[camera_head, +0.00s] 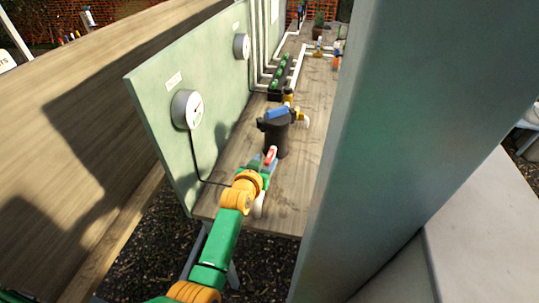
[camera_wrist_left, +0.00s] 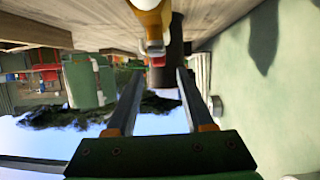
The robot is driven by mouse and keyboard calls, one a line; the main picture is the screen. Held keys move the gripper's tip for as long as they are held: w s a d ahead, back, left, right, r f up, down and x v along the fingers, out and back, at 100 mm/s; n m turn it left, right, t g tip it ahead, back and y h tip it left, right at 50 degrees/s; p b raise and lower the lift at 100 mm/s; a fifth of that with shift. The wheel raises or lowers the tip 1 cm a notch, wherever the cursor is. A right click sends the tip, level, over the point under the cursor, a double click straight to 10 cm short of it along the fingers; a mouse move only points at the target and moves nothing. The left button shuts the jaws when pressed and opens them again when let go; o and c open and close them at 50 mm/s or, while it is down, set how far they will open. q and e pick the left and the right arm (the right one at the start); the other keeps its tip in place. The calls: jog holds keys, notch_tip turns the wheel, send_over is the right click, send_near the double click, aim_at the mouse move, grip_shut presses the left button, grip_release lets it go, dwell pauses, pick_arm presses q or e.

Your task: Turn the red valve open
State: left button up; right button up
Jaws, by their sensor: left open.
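The red valve handle (camera_head: 270,155) shows at the near end of the wooden bench, just in front of a dark canister. My left gripper (camera_head: 265,163) is at the handle, its fingers partly hidden by my own wrist. In the left wrist view a small red part (camera_wrist_left: 157,62) shows between the far ends of the two open fingers of my left gripper (camera_wrist_left: 159,73). I cannot tell whether the fingers touch the handle. My right gripper is not in view.
A pale green panel (camera_head: 150,100) with round gauges (camera_head: 187,109) stands left of the bench (camera_head: 230,205). The dark canister (camera_head: 276,136) with a blue top stands just behind the valve. A broad grey-green post (camera_head: 390,140) blocks the view at right.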

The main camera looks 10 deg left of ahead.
aim_at(269, 157)
pick_arm(q)
jog(key=x, duration=0.2)
jog(key=b+x, duration=0.1)
jog(key=x, duration=0.1)
jog(key=shift+f, duration=0.3)
jog(key=shift+w+f, duration=0.1)
jog(key=shift+w, duration=0.35)
jog(key=shift+s, duration=0.2)
jog(key=shift+w, duration=0.1)
grip_shut()
dwell(0.5)
